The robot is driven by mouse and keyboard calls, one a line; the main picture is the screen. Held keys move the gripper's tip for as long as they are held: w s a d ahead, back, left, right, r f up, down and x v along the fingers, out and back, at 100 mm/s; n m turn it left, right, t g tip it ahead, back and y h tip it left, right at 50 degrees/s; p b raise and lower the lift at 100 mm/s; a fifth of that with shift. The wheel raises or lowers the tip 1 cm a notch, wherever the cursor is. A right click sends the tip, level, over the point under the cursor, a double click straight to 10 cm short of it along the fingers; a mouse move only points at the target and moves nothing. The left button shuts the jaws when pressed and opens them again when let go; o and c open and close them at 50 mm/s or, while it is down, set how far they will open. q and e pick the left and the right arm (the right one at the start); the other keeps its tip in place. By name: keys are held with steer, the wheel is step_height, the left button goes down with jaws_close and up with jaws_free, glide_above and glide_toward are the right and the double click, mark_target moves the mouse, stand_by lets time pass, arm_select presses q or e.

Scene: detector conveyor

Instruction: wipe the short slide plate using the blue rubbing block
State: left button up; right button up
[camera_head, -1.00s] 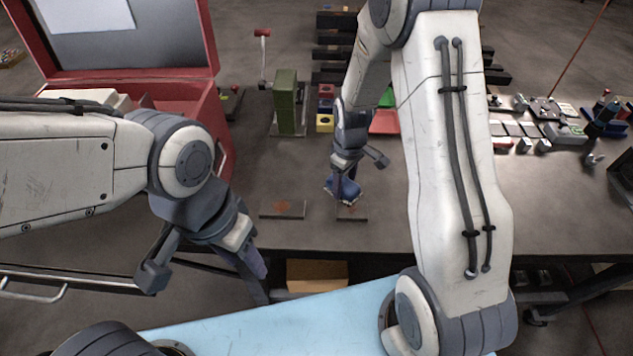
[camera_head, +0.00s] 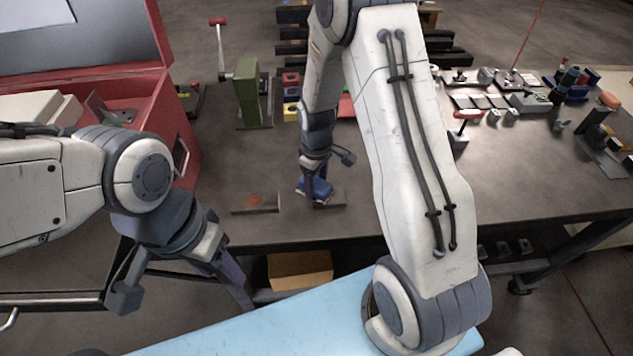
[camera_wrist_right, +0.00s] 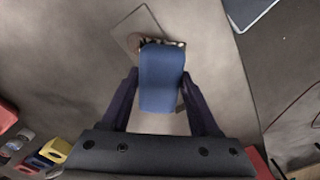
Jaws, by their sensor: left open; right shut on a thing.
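The blue rubbing block (camera_head: 315,189) is held in my right gripper (camera_head: 314,182), whose jaws are shut on it. It is over the short slide plate (camera_head: 335,200), a small grey plate near the table's front edge. The block hides much of this plate; whether they touch is hard to tell. In the right wrist view, the block (camera_wrist_right: 161,82) sits between the fingers, over a plate (camera_wrist_right: 136,22) with a brownish stain beside the block. A longer plate (camera_head: 265,204) with a rusty stain lies to the left. My left gripper (camera_head: 180,285) is open and empty, in front of the table.
A red toolbox (camera_head: 160,110) stands open at the left. A green block-shaped fixture (camera_head: 246,92) and small coloured blocks (camera_head: 291,108) stand behind the plates. Parts and tools fill the table's right back. Bare tabletop (camera_head: 530,175) lies to the right.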

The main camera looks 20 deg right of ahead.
mark_target(330, 182)
steer(key=shift+f+b, duration=0.8)
steer(key=shift+f, duration=0.2)
stand_by(0.4)
steer(key=shift+s+d+r, duration=0.1)
steer(key=shift+s+d, duration=0.15)
steer(key=shift+d, duration=0.55)
steer(key=shift+s+d, duration=0.2)
steer(key=shift+d, duration=0.6)
steer(key=shift+s+d, duration=0.3)
steer(key=shift+d, duration=0.6)
steer(key=shift+s+d, duration=0.25)
steer(key=shift+d, duration=0.65)
steer(key=shift+p, duration=0.35)
steer(key=shift+a, duration=0.1)
steer(key=shift+w+a+f, duration=0.1)
steer(key=shift+w+a, duration=0.15)
steer(key=shift+a, duration=0.6)
steer(key=shift+w+a+f, duration=0.1)
steer(key=shift+w+a, duration=0.15)
steer(key=shift+a, duration=0.55)
steer(key=shift+w+a, duration=0.25)
steer(key=shift+a, duration=0.6)
steer(key=shift+w+a, duration=0.2)
steer(key=shift+a, duration=0.65)
